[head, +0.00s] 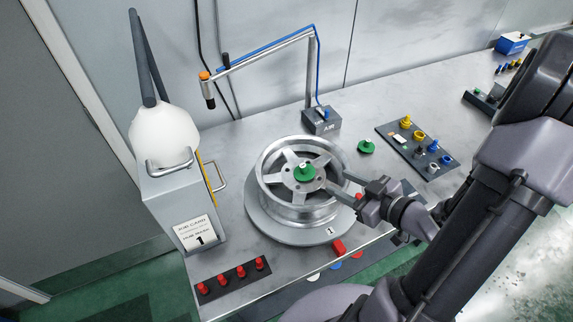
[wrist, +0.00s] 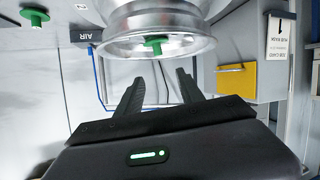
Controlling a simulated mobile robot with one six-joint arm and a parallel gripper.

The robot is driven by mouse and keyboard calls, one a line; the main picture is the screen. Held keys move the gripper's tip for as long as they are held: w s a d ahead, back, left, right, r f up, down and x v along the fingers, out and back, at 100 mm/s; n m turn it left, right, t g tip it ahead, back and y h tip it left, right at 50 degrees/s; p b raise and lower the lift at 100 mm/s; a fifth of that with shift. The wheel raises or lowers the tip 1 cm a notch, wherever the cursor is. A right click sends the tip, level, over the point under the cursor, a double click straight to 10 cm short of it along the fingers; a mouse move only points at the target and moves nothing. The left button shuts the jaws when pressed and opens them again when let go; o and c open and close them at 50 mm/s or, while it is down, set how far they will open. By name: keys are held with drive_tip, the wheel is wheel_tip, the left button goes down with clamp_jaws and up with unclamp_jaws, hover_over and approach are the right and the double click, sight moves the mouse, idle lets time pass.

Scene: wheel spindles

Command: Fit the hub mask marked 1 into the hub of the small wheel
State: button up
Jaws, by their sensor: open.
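A silver five-spoked wheel (head: 268,202) lies face up on a round grey base bearing a plate marked 1. A green hub mask (head: 304,173) with a knob stands at the wheel's hub; its mark is too small to read, and I cannot tell how deep it sits. It also shows in the wrist view (wrist: 155,45), beyond the fingers. My gripper (head: 334,181) is open and empty, its fingers toward the hub from the right, near the rim. The gripper also shows in the wrist view (wrist: 156,80). A second green piece (head: 366,147) lies on the table behind right.
A dark tray (head: 392,137) with yellow, blue and grey pieces lies at the right. An air stand (head: 310,75) with an overhanging arm rises behind the wheel.

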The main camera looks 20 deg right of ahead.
sight(305, 168)
drive_tip(key=b+x, duration=0.2)
drive_tip(key=x, duration=0.3)
drive_tip(key=b+x, duration=0.2)
drive_tip(key=x, duration=0.4)
drive_tip(key=f+b+x, duration=0.1)
drive_tip(key=b+x, duration=0.1)
drive_tip(key=x, duration=0.3)
drive_tip(key=shift+d, duration=0.15)
drive_tip(key=shift+c, duration=0.5)
clamp_jaws()
